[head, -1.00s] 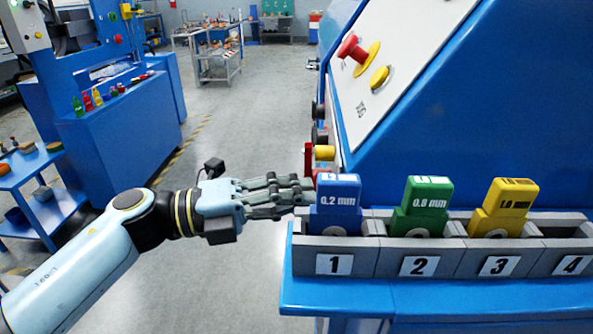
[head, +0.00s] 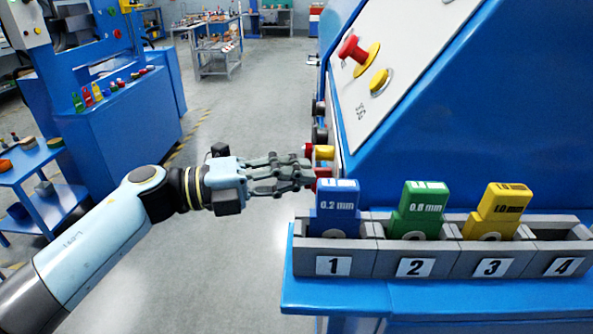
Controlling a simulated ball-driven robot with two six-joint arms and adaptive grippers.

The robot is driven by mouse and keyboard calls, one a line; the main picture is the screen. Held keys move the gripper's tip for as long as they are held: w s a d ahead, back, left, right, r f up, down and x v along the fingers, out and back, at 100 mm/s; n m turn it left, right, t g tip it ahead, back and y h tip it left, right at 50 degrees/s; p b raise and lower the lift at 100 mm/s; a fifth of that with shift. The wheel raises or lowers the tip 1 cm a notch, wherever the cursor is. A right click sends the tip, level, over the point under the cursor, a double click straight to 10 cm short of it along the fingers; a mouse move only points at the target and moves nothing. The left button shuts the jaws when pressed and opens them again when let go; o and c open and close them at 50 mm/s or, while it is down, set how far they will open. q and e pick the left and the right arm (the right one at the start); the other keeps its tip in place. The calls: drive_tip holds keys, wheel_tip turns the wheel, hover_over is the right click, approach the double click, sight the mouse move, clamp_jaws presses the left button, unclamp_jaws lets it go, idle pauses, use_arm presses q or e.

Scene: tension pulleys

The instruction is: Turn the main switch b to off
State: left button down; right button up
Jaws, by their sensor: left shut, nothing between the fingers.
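A red switch handle (head: 309,150) with a yellow part (head: 324,152) sticks out from the near left side of the blue machine. I take it to be the main switch, but I see no letter on it. My left gripper (head: 306,174) is shut and empty, with its fingers pointing right. Its fingertips overlap the red handle in the picture and hide its middle; I cannot tell whether they touch it. A bit of red (head: 322,174) shows just beyond the fingertips. My right gripper is not in view.
A grey rack (head: 400,262) with numbered slots stands on a blue shelf (head: 440,298) close right of the fingers, holding blue (head: 338,208), green (head: 419,209) and yellow (head: 495,211) blocks.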

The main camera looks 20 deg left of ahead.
use_arm(q)
drive_tip(key=shift+w+r+n+p, duration=0.2)
drive_tip(key=shift+n+p, duration=0.3)
drive_tip(key=shift+p, duration=0.35)
drive_tip(key=n+p, duration=0.1)
drive_tip(key=p, duration=0.1)
drive_tip(key=r+n+p, duration=0.1)
drive_tip(key=p, duration=0.1)
drive_tip(key=shift+w+a+y, duration=0.15)
drive_tip(key=shift+w+y, duration=0.25)
drive_tip(key=shift+w+a+n+g+p, duration=0.15)
drive_tip(key=shift+w+n+g+p, duration=0.15)
drive_tip(key=shift+w+n+p, duration=0.2)
